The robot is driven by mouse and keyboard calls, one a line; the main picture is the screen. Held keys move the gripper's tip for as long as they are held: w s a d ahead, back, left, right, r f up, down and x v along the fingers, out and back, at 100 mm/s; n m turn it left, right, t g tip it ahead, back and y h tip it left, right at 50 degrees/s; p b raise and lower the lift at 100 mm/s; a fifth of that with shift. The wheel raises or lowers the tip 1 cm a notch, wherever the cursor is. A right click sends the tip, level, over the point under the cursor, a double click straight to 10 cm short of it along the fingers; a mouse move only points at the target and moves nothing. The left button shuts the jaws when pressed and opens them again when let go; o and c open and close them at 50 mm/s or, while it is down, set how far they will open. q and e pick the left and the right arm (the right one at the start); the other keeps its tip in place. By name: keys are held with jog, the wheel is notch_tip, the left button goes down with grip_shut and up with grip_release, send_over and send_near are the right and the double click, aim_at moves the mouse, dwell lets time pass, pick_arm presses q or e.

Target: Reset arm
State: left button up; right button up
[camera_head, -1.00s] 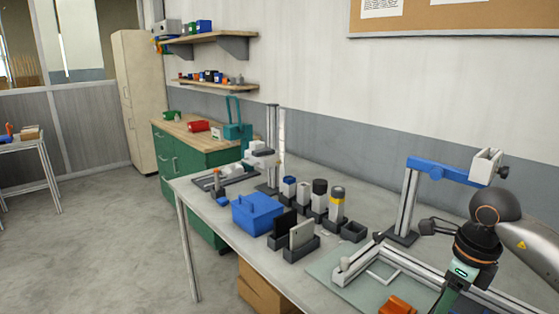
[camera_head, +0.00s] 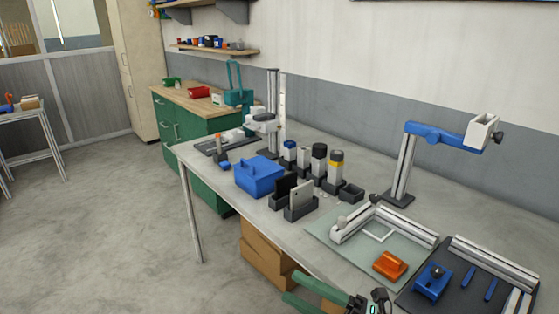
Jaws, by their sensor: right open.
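My right gripper (camera_head: 294,287) shows at the bottom edge of the head view, in front of the table's front edge. Its two green fingers point left and stand apart, with nothing visible between them. Part of the gripper's dark body (camera_head: 376,301) is cut off by the frame's lower edge. My left gripper is out of the picture. The task names no object.
The grey table (camera_head: 232,211) holds a blue box (camera_head: 258,176), several bottles in dark holders, a blue-armed stand (camera_head: 440,137), an orange block (camera_head: 390,264) on a pale mat and a dark tray (camera_head: 460,300). Cardboard boxes (camera_head: 262,257) stand below.

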jog(key=s+d+f+m+t+h, duration=0.25)
jog(key=d+f+m+h, duration=0.45)
jog(key=f+m, duration=0.45)
jog(key=s+d+f+m+t+h, duration=0.2)
jog(key=s+d+f+m+h, duration=0.15)
jog(key=f+m+h, duration=0.6)
jog(key=s+d+f+m+g, duration=0.2)
jog(key=s+f+m+g, duration=0.1)
jog(key=s+f+m, duration=0.3)
notch_tip(320, 180, down, 2)
jog(key=shift+s+d, duration=0.15)
jog(key=shift+s, duration=0.75)
jog(key=shift+g, duration=0.25)
